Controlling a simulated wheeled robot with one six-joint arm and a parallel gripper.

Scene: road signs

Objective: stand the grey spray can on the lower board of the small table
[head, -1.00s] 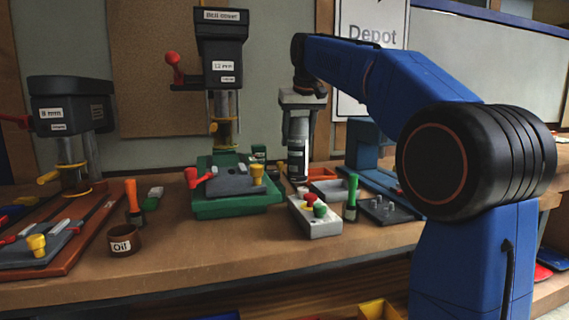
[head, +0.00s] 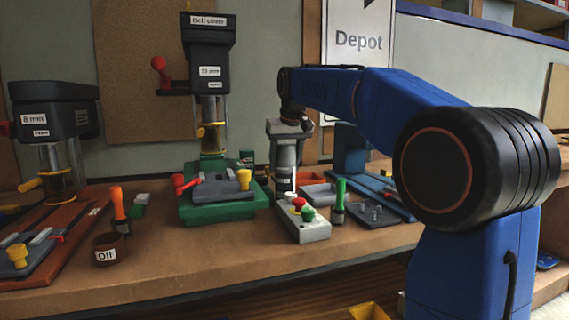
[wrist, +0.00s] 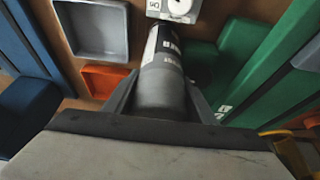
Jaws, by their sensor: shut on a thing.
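My gripper (head: 288,136) is shut on the grey spray can (head: 284,176), which hangs upright below it in the head view. The can has a dark band and a pale band with print. In the wrist view the can (wrist: 163,82) lies between the two fingers (wrist: 160,100). I cannot tell whether its base touches the bench top. The small table and its lower board are not recognisable in these views.
The wooden bench (head: 200,250) is crowded. Near the can are a green drill base (head: 222,208), a push-button box (head: 305,222), a grey tray (wrist: 90,25), an orange tray (wrist: 103,80) and a green-handled tool (head: 339,200). An oil pot (head: 108,250) stands left.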

